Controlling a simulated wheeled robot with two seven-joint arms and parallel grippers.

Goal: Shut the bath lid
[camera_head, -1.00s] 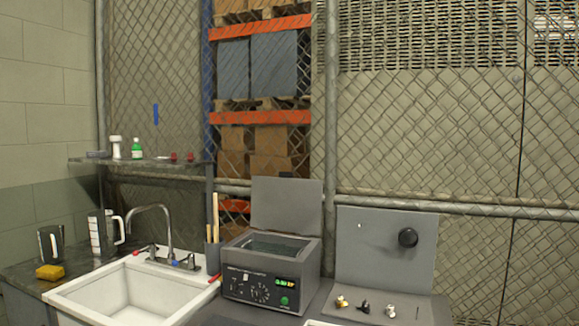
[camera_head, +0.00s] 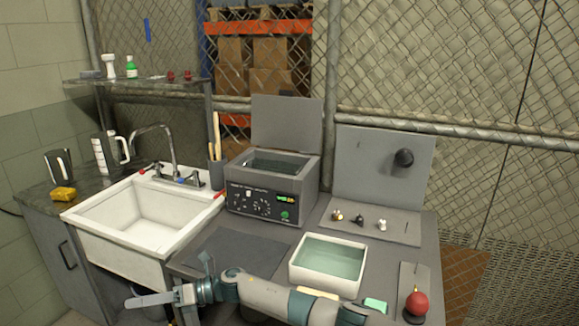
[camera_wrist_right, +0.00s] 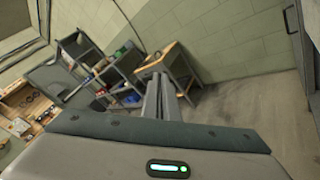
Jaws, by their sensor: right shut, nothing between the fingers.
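The grey bath (camera_head: 268,190) stands at the back of the bench with a dial panel and a lit green display. Its lid (camera_head: 287,122) stands upright at the rear edge, open, and the liquid inside shows. My right gripper (camera_head: 130,302) is low at the front left, in front of the sink, well away from the lid. Its fingers are together and empty; they also show in the right wrist view (camera_wrist_right: 165,95), pointing toward the floor and far wall. My left gripper is not in view.
A white sink (camera_head: 150,225) is left of the bath. A white tub of liquid (camera_head: 328,285) stands in front right, and a red ball-topped item (camera_head: 416,303) is at the right. Wooden sticks in a holder (camera_head: 216,172) stand close to the bath's left side. A dark mat (camera_head: 235,252) lies before the bath.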

